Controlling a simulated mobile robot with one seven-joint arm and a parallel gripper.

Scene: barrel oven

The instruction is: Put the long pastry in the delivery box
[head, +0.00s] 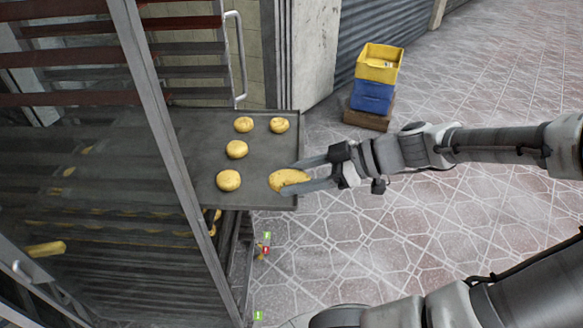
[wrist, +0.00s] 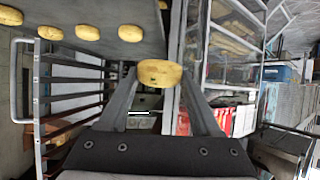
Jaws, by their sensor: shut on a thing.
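My gripper (head: 307,178) is shut on a golden, slightly elongated pastry (head: 288,180) at the right front corner of the dark tray (head: 202,145). In the wrist view the pastry (wrist: 160,73) sits between the two fingertips. I cannot tell whether it still touches the tray. A longer, bar-like pastry (head: 47,249) shows at the lower left, behind the rack's glass. A yellow box (head: 380,64) stands on a blue crate (head: 372,97) at the upper right, beyond my arm; it may be the delivery box. Something pale lies in it.
Several round pastries (head: 237,149) lie on the tray, which sticks out of the glass-sided rack (head: 165,150). A brown crate (head: 368,119) supports the blue one. A metal handle (head: 237,55) stands behind the tray. The tiled floor (head: 480,80) right of the boxes is clear.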

